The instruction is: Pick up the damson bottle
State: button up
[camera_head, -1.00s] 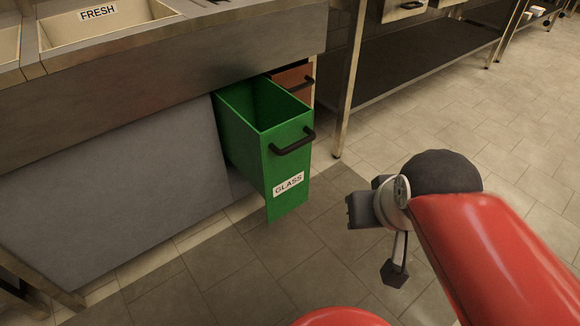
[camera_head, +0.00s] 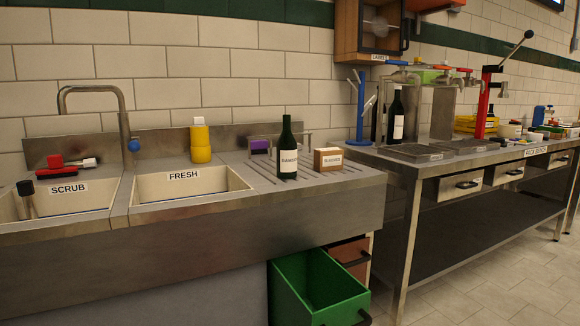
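A dark green bottle (camera_head: 287,148) with a white label stands upright on the ribbed drainboard right of the sink marked FRESH. The small lettering looks like DAMSON. It stands apart from a small wooden block-like holder (camera_head: 328,160) with a white label, just to its right. My gripper and arm are out of view.
A yellow dispenser (camera_head: 200,142) and tap (camera_head: 124,125) stand behind the sinks. A green open bin drawer (camera_head: 310,285) juts out below the drainboard. Right of it, a steel bench (camera_head: 455,156) holds another dark bottle (camera_head: 396,118), a blue stand (camera_head: 360,108) and taps.

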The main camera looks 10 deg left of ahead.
aim_at(286, 145)
jog(key=i+j+u, duration=0.15)
jog(key=u, duration=0.25)
jog(key=i+j+u, duration=0.15)
jog(key=u, duration=0.2)
jog(key=i+u, duration=0.2)
jog(key=u, duration=0.2)
